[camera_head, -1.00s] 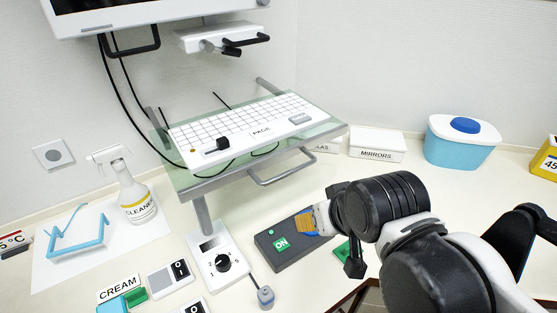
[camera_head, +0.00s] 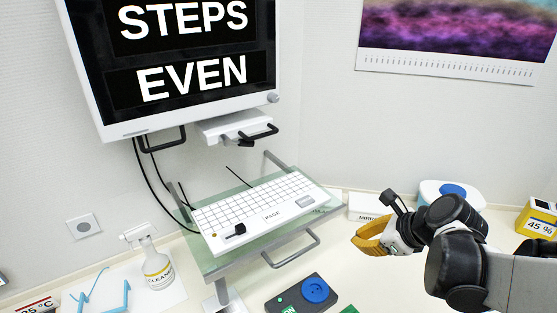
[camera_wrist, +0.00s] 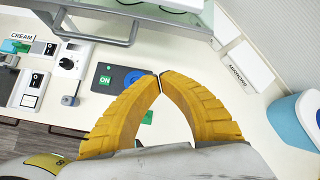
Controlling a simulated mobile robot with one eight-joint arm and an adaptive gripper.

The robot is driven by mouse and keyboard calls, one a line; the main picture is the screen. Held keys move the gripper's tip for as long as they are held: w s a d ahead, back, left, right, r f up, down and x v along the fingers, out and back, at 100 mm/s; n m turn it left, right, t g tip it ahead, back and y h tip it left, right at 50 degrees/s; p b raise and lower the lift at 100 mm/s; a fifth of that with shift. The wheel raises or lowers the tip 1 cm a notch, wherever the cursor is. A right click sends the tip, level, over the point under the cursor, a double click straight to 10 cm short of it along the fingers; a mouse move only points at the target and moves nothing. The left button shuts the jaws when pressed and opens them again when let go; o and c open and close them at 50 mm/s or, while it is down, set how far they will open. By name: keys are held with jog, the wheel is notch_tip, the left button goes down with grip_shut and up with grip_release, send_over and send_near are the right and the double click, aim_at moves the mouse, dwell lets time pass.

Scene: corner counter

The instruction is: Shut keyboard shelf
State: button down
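The keyboard shelf (camera_head: 208,262) is a greenish glass plate on a grey post, pulled out from the wall, with a white keyboard (camera_head: 262,212) on it. A grey bar handle (camera_head: 291,250) runs along its front edge. The shelf's underside and handle (camera_wrist: 100,36) show at the top of the wrist view. My gripper (camera_head: 362,243) has yellow fingers and is to the right of the handle, apart from it. In the wrist view its fingertips (camera_wrist: 159,82) meet or nearly meet, with nothing seen between them.
A monitor (camera_head: 180,60) hangs above the shelf. A dark control box with a blue knob (camera_head: 315,290) lies below the handle. A spray bottle (camera_head: 157,268) stands left. A blue-and-white bin (camera_head: 452,190) and a MIRRORS box (camera_head: 362,207) stand behind my gripper.

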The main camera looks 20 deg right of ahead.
jog(key=w+f+m+b, duration=0.1)
jog(key=w+f+m, duration=0.3)
jog(key=w, duration=0.6)
jog(key=shift+w+a+f+t, duration=0.25)
jog(key=shift+a+f+t, duration=0.15)
jog(key=shift+f, duration=0.35)
jog(key=shift+w, duration=0.1)
jog(key=w+a+b, duration=0.1)
jog(key=w+a, duration=0.1)
jog(key=w, duration=0.6)
jog(key=w+a+b, duration=0.2)
jog(key=w+a, duration=0.1)
jog(key=w, duration=0.4)
jog(key=shift+w, duration=0.35)
